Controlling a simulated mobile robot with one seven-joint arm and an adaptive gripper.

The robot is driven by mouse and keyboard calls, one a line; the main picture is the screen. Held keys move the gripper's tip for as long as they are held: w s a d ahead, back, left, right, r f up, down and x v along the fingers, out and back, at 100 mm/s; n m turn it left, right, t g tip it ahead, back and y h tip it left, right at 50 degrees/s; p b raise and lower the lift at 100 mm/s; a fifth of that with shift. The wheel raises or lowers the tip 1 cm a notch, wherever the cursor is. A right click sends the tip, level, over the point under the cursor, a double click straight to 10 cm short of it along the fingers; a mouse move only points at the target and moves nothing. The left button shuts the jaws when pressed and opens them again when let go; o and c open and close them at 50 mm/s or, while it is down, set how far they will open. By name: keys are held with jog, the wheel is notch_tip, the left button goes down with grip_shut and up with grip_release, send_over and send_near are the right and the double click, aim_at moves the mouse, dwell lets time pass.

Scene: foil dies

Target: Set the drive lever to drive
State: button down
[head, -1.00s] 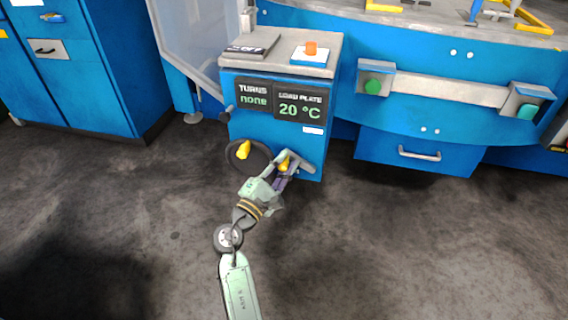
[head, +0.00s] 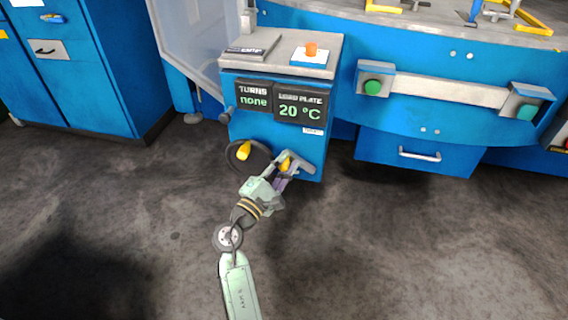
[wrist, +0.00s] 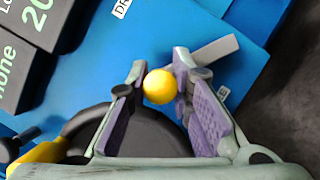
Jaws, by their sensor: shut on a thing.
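The drive lever shows low on the front of the blue cabinet in the head view, as a grey bar (head: 302,164) with a yellow knob (head: 285,166). In the wrist view the round yellow knob (wrist: 160,87) sits between my two purple-padded fingers, and the grey bar (wrist: 215,49) slants up to the right behind them. My gripper (head: 281,169) is shut on the knob; it also shows in the wrist view (wrist: 157,80). A label beginning "DR" (wrist: 122,8) is cut off at the top of the wrist view.
A dark handwheel (head: 237,162) with a yellow handle (head: 244,150) is just left of the lever. Above are displays reading "TURNS none" (head: 253,96) and "LOAD PLATE 20 °C" (head: 300,106). A blue bench with a drawer (head: 400,160) stands to the right. The floor in front is clear.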

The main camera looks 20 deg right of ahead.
jog(key=r+m, duration=0.1)
jog(key=d+r+m+g+p, duration=0.1)
jog(key=m, duration=0.1)
jog(key=shift+s+d+p, duration=0.1)
jog(key=shift+s+p, duration=0.2)
jog(key=shift+s, duration=0.1)
jog(key=d+m+p, duration=0.1)
jog(key=s+r+m+g+y+p, duration=0.1)
jog(key=m, duration=0.1)
jog(key=shift+s+d+r+m, duration=0.1)
jog(key=shift+d+r+m, duration=0.05)
jog(key=shift+d+m, duration=0.2)
jog(key=shift+s+d+r+m+g+y+p, duration=0.15)
jog(key=shift+s+d+m+y+p, duration=0.15)
jog(key=shift+d+m+y+p, duration=0.25)
jog(key=shift+s+d+r+m+g+y+p, duration=0.1)
jog(key=shift+s+d+m+g+y+p, duration=0.15)
jog(key=shift+m, duration=0.45)
jog(key=shift+s+d+m+y+p, duration=0.35)
jog(key=shift+d+m, duration=0.2)
jog(key=shift+m, duration=0.25)
jog(key=shift+f, duration=0.1)
jog(key=c, duration=1.4)
grip_release()
jog(key=shift+f, duration=0.1)
jog(key=v, duration=1.2)
jog(key=shift+s, duration=0.1)
